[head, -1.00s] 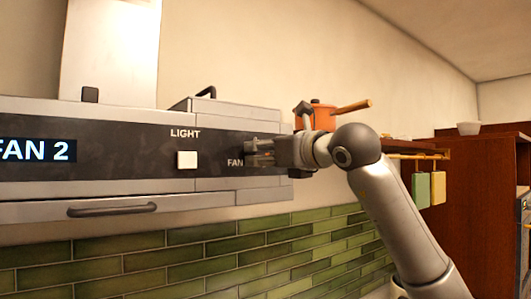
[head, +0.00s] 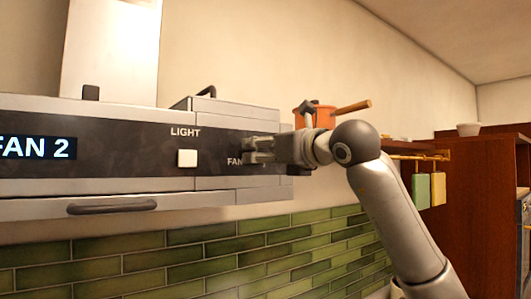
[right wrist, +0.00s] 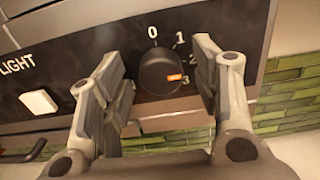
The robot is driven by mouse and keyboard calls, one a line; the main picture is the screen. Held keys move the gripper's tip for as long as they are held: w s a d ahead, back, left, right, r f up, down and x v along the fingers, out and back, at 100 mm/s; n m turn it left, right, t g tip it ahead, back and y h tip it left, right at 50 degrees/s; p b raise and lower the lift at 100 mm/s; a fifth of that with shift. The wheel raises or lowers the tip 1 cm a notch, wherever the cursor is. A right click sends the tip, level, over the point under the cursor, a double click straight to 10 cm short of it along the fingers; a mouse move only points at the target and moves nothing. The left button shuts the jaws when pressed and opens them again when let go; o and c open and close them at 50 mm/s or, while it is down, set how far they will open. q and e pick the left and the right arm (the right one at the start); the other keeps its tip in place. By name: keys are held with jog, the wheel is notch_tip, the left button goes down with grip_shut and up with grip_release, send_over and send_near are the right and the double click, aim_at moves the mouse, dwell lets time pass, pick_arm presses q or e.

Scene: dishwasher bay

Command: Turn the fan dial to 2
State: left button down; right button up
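The black fan dial (right wrist: 158,72) is on the hood's dark front panel. In the right wrist view its orange mark points right and slightly down, near the printed 3, below the 2. The hood's display (head: 36,148) reads FAN 2. My right gripper (right wrist: 158,68) is open, with one finger on each side of the dial and a visible gap on both sides. In the head view the right gripper (head: 252,150) is at the panel beside the FAN label and hides the dial. My left gripper is not in view.
A white square light button (head: 187,158) is left of the dial. A handle (head: 112,207) runs along the hood's lower edge. An orange pot (head: 322,116) stands behind my right wrist. Green tiles (head: 230,255) cover the wall below.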

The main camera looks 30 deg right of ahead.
jog(key=shift+s, duration=0.15)
jog(key=s+d, duration=0.1)
jog(key=s, duration=1)
jog(key=shift+s+d, duration=0.3)
jog(key=shift+d, duration=0.05)
